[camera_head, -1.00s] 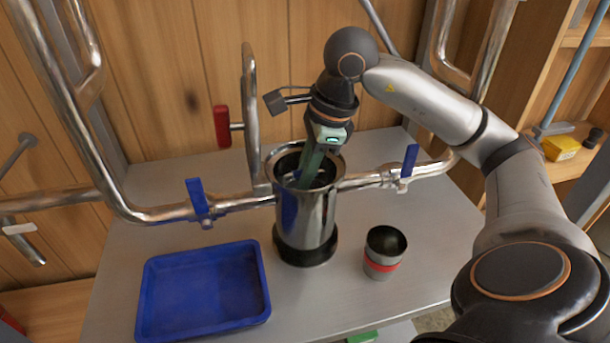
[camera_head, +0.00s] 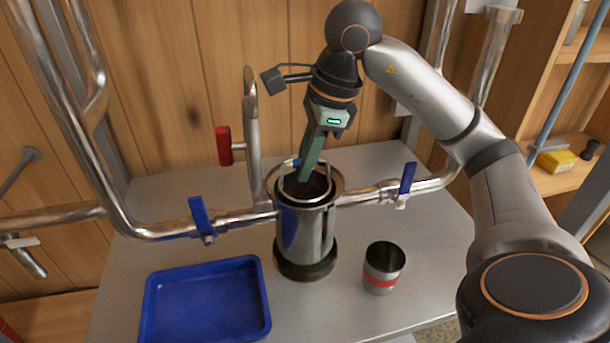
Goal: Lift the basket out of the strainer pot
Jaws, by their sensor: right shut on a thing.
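The strainer pot (camera_head: 306,235) is a shiny steel cylinder standing on a dark base on the bench, joined to pipes on both sides. The basket (camera_head: 318,187) shows as a round metal rim with a dark inside at the pot's mouth; its lower part is hidden in the pot. My right gripper (camera_head: 304,178) comes down from above, its long green fingers shut on the basket at its upper part. The fingertips and the exact grip point are hard to make out. My left gripper is not in view.
A blue tray (camera_head: 205,302) lies at the front left. A steel cup with a red band (camera_head: 383,268) stands right of the pot. Blue-handled valves, left (camera_head: 200,216) and right (camera_head: 407,178), and a red handle (camera_head: 224,146) flank the pot. A wooden wall stands behind.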

